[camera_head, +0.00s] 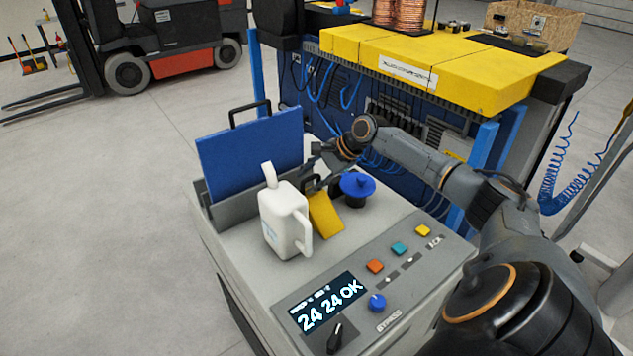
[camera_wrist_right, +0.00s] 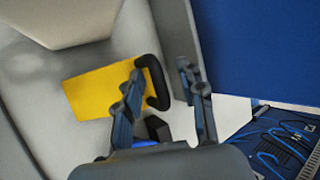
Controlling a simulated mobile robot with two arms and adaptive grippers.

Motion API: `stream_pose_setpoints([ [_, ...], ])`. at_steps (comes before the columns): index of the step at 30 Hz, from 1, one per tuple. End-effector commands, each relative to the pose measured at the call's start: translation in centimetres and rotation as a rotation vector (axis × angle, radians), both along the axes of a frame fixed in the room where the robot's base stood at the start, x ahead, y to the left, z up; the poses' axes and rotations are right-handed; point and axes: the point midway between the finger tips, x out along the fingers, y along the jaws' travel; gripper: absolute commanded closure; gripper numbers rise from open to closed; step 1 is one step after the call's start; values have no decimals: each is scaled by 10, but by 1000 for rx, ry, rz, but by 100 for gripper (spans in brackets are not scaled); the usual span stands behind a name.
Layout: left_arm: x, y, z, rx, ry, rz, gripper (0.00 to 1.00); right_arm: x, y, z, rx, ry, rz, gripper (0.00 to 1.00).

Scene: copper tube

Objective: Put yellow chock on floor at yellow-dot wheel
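The yellow chock (camera_head: 325,215) sits on the grey console's top between a white jug and a blue-capped black knob. In the right wrist view, the chock (camera_wrist_right: 95,88) has a black loop handle (camera_wrist_right: 160,85) at one end. My right gripper (camera_head: 318,180) is low beside the chock, partly hidden in the head view. In the wrist view its fingers (camera_wrist_right: 162,100) are apart, with the handle between or just beyond them; contact cannot be told. The forklift wheels (camera_head: 128,72) stand far left; no yellow dot can be made out. My left gripper is not in view.
The white jug (camera_head: 283,220) stands close to the chock. A blue panel (camera_head: 250,155) stands upright in a grey slot behind. The blue-capped knob (camera_head: 357,186) is close on the right. A yellow-topped machine (camera_head: 440,65) is behind. Floor (camera_head: 110,200) at left is clear.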

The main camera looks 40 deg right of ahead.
Motion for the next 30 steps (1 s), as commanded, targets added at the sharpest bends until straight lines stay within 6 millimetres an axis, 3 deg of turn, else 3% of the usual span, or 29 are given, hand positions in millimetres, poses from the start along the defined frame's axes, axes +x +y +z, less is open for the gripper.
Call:
stream_pose_setpoints([
  [7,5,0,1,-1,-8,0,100,0,0,0,0,0,0,63],
  [12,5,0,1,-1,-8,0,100,0,0,0,0,0,0,97],
  [13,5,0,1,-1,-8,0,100,0,0,0,0,0,0,100],
  [30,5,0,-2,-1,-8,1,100,1,-1,11,-1,-7,0,100],
])
